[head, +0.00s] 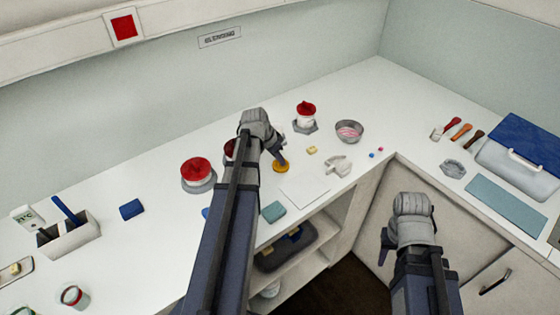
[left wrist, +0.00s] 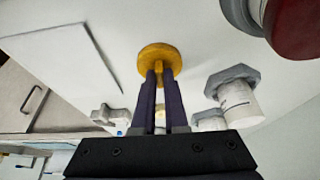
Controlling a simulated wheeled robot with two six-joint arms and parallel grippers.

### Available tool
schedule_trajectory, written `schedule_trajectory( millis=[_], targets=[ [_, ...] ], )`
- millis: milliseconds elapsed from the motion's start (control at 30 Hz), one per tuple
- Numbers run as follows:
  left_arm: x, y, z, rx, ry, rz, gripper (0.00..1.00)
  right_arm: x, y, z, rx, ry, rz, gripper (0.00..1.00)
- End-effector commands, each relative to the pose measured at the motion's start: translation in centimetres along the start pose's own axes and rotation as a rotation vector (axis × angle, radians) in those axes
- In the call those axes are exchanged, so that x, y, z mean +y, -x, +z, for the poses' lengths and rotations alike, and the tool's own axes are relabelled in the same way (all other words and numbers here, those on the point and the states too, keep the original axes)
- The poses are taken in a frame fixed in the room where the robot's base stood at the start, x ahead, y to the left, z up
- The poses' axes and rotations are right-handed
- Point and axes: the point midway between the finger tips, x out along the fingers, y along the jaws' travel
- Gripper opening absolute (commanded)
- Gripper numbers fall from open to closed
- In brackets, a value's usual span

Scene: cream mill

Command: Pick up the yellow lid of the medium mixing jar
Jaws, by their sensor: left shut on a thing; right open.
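The yellow lid (head: 281,168) is a small round disc with a knob, by the white sheet on the counter. In the left wrist view the lid (left wrist: 160,56) is at the fingertips. My left gripper (left wrist: 158,78) is shut on its knob; in the head view the gripper (head: 280,157) reaches down to it. I cannot tell whether the lid touches the counter. My right gripper (head: 384,245) is open and empty in front of the cabinets.
Red-lidded jars stand at the left (head: 197,174) and back (head: 305,115). A bowl (head: 349,131), a white sheet (head: 306,190) and a teal block (head: 273,211) lie nearby. A blue-lidded box (head: 522,150) stands at the right. An open shelf holds a dark case (head: 285,250).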

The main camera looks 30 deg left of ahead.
Motion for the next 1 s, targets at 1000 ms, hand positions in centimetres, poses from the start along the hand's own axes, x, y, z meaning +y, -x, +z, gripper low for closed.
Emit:
schedule_trajectory(
  millis=[1000],
  targets=[
    [0.0, 9.1, -3.8, 0.0, 0.0, 0.0, 0.0, 0.9, 9.8, 0.6, 0.0, 0.002, 0.0, 0.41]
  ],
)
